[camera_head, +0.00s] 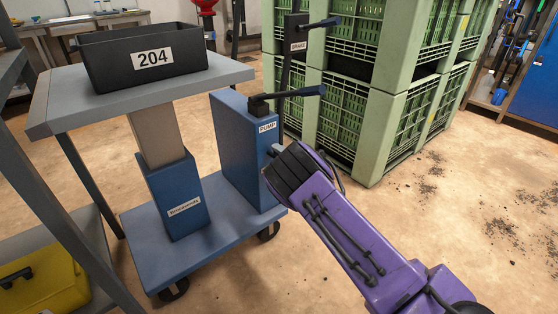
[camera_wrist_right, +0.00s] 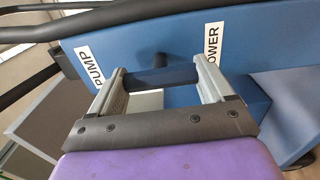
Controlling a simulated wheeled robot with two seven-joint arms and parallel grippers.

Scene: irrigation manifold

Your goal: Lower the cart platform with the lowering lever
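The cart has a grey-blue platform (camera_head: 215,80) on a beige and blue column, carrying a black bin (camera_head: 150,58) labelled 204. A blue pump box (camera_head: 240,150) stands on its base. My right gripper (camera_head: 270,161) is at the box's right side. In the right wrist view its two fingers (camera_wrist_right: 160,72) are wide apart, pointing at the blue face. The lowering lever (camera_wrist_right: 165,77), a short dark bar, lies between the fingertips beside a partly covered LOWER label (camera_wrist_right: 208,76). Whether the fingers touch it I cannot tell. My left gripper is out of view.
The pump lever (camera_head: 290,93) sticks out above the box, and the brake lever (camera_head: 318,23) is higher. Green crates (camera_head: 385,115) stand close behind. A grey shelf with a yellow case (camera_head: 45,285) is at the left. The floor at the right is open, with scattered dirt.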

